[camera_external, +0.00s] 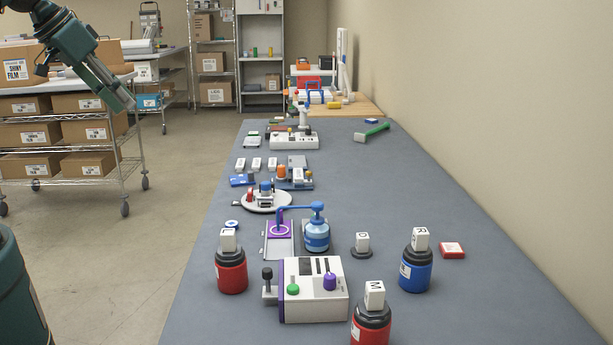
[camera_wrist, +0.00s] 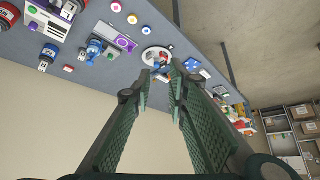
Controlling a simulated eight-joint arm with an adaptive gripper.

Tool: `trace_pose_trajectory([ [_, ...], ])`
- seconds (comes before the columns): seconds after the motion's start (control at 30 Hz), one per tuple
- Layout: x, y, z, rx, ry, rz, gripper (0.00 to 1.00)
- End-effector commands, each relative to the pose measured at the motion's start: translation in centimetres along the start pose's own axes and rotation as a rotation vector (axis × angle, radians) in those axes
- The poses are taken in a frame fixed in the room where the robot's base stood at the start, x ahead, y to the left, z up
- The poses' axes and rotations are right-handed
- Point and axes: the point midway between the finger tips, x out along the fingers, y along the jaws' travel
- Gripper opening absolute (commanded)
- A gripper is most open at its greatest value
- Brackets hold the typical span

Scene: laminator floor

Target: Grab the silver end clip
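I cannot pick out a silver end clip with certainty in either view; any small silver part on the table is too small to tell. My gripper (camera_external: 127,101) hangs in the air at the upper left of the external view, left of the long grey table (camera_external: 400,190) and apart from it. In the wrist view my gripper (camera_wrist: 162,76) shows two dark green fingers with a gap between them, open and empty. Beyond the fingertips lies a white round tray (camera_wrist: 151,50) with small red and blue parts, which also stands mid-table in the external view (camera_external: 252,207).
A white box with purple and green knobs (camera_external: 305,303) stands at the near end, among red (camera_external: 231,277) and blue (camera_external: 413,276) bottles. A blue pump bottle (camera_external: 316,236) stands behind it. A carton rack (camera_external: 60,150) stands left. The table's right strip is mostly clear.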

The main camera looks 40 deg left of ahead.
Motion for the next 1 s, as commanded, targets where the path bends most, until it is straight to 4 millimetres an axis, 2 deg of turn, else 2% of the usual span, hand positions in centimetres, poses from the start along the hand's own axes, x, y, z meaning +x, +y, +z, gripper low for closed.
trace_pose_trajectory([
  [0.27, 0.2, 0.0, -0.3, -0.021, -0.003, 0.002, 0.17],
  [0.47, 0.9, 0.1, -1.4, -0.107, -0.016, 0.007, 0.17],
  [1.0, 5.8, 0.8, -6.3, -0.548, -0.091, 0.026, 0.17],
])
